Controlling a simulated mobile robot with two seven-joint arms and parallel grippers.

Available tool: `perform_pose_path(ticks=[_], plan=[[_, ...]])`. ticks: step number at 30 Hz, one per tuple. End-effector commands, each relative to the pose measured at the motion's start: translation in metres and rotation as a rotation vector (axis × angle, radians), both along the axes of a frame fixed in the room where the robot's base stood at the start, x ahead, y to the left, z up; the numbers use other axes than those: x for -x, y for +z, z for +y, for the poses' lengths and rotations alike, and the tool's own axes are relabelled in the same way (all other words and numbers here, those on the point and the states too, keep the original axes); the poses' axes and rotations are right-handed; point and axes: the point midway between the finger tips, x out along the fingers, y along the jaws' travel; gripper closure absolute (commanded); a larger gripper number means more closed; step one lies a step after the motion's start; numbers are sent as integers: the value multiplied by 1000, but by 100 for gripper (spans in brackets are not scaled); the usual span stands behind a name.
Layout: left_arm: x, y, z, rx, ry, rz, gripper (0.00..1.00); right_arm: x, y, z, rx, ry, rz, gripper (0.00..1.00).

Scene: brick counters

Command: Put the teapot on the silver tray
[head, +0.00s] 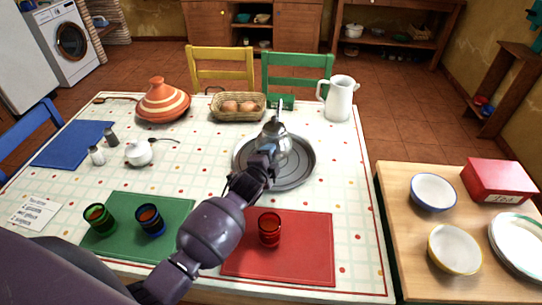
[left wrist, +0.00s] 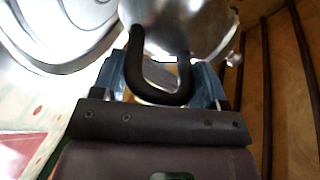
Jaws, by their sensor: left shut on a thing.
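The silver teapot (head: 284,142) is upright over the silver tray (head: 309,175) on the dining table. My left gripper (head: 267,153) reaches it from the front and is shut on its dark handle. In the left wrist view the black handle (left wrist: 135,75) loops between the jaws (left wrist: 160,75), with the shiny teapot body (left wrist: 180,22) just beyond. The tray's curved rim (left wrist: 62,66) shows at the left there. The teapot's base is hidden by my arm and gripper, so I cannot tell whether it touches the tray. My right gripper is out of view.
A red glass (head: 269,229) stands on the red mat (head: 305,262) close to my arm. A white pitcher (head: 338,98) and an egg basket (head: 237,107) stand behind the tray. Green and blue cups (head: 150,220) are left of my arm. A wooden counter with bowls (head: 433,192) is at the right.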

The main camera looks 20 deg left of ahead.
Motion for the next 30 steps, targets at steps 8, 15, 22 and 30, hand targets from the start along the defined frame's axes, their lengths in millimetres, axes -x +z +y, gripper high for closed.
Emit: perform_pose_path(ticks=[8, 15, 22, 30], plan=[[-1, -30, -1, 1, -2, -6, 95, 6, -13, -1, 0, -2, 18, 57], [-1, -30, -1, 0, -2, -8, 95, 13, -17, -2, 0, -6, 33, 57], [0, -37, 0, 0, 0, 2, 29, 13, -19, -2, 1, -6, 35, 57], [0, -37, 0, 1, 1, 2, 8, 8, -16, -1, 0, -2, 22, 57]])
